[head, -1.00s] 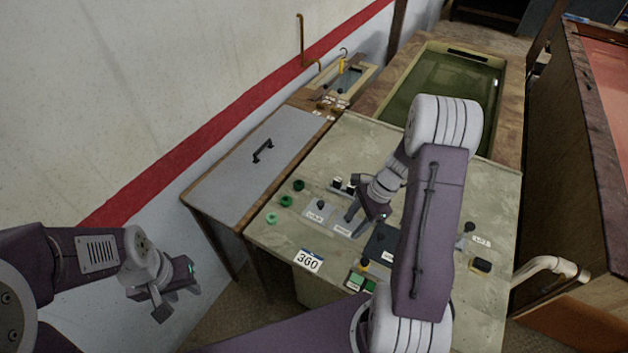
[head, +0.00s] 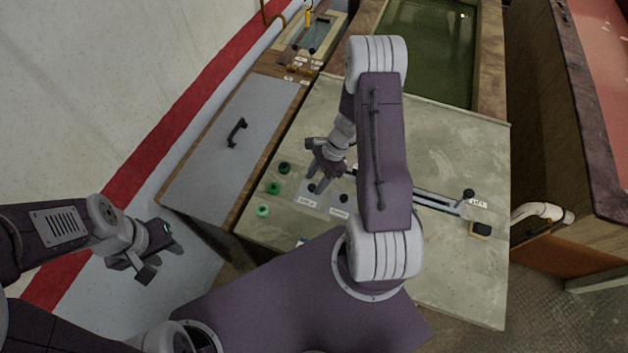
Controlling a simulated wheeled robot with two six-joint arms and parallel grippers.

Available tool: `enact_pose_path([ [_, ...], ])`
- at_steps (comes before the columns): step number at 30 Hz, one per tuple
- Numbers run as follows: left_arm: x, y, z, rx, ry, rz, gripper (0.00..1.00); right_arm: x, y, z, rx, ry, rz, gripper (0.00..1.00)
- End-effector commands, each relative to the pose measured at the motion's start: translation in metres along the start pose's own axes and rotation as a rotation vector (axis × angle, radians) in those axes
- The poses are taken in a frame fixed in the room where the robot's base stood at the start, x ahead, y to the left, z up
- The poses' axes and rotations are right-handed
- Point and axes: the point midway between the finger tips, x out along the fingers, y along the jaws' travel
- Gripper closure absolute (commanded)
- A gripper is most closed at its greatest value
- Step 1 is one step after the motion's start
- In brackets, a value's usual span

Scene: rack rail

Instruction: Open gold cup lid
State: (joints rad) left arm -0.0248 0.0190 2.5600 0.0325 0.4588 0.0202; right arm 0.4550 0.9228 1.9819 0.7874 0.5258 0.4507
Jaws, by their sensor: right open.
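I cannot make out a gold cup or its lid for certain in the head view. A small yellow item (head: 308,17) stands at the framed window of the wooden counter at the back, too small to identify. My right gripper (head: 320,180) is open over the panel table (head: 455,145), close above two pale labelled plates with dark knobs (head: 312,190). My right arm hides the middle of the table. My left gripper (head: 150,268) hangs at the left, in front of the wall and away from the table; its jaw gap is unclear.
Three green buttons (head: 273,188) lie left of the plates. A grey cover with a black handle (head: 236,132) is beside the table. A slotted rail with a knob (head: 468,194) and a black block (head: 481,229) are at the right. A green basin (head: 430,50) is behind.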

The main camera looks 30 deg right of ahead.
Motion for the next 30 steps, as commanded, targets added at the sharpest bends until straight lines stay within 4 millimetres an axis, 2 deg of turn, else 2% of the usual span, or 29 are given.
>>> enact_pose_path([
  [4,-0.0016,0.0,-0.0003,0.0,0.0,0.0,0.64,0.0133,0.0002,0.0,0.001,0.0,0.0,0.53],
  [11,-0.0015,0.0,-0.0001,0.0,0.0,0.0,0.64,0.0156,0.0,-0.0003,0.0,0.001,-0.001,0.53],
  [12,-0.0014,0.0,-0.0001,0.0,0.0,0.0,0.64,0.0155,0.0,-0.0003,0.0,0.0,-0.001,0.56],
  [17,-0.0014,0.0,-0.0001,0.0,0.0,0.0,0.64,0.0154,0.0001,-0.0003,0.0,0.0,0.0,1.0],
  [30,-0.0012,0.0,-0.0001,0.0,0.0,0.0,0.64,0.0156,-0.0001,-0.0003,0.001,0.0,0.0,1.0],
])
